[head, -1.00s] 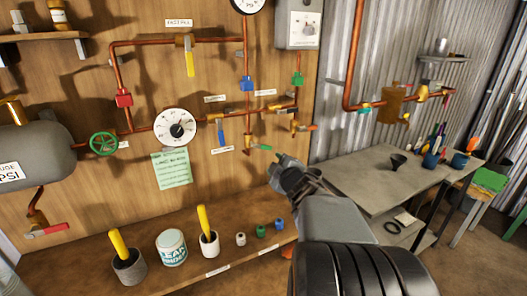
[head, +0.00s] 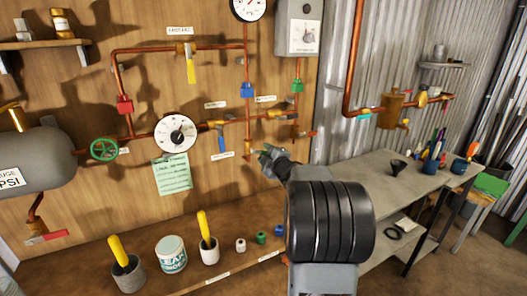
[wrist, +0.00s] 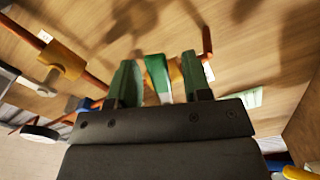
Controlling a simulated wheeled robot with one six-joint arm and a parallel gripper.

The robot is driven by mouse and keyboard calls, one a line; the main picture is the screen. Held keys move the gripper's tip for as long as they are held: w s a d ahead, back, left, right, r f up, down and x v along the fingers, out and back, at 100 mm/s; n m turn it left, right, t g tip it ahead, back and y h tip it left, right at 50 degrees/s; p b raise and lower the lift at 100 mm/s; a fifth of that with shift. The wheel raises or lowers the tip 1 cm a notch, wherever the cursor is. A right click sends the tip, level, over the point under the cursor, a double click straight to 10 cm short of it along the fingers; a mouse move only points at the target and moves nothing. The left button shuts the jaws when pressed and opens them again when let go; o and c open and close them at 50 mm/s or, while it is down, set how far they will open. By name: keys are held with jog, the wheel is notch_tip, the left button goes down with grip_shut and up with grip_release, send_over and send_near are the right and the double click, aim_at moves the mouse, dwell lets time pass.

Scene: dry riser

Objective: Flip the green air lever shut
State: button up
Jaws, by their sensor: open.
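The green air lever (wrist: 157,76) shows in the wrist view, between the two fingers of my gripper (wrist: 160,80) and nearer the left one. A gap shows on both sides of it, and I see no contact. Its brass valve body (wrist: 176,76) is just behind it, on copper pipe. In the head view my gripper (head: 270,156) is open at the lower end of the middle copper pipe, by a brass fitting (head: 249,155). There my gripper hides most of the lever. How deep the lever sits between the fingers is hard to tell.
A blue-handled valve (head: 221,138) and a white dial gauge (head: 176,134) are left of my gripper. A bench with cups and a tin (head: 171,254) lies below. A grey table (head: 372,180) stands right.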

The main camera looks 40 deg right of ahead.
jog(key=shift+w+d, duration=0.15)
jog(key=shift+w, duration=0.95)
grip_shut()
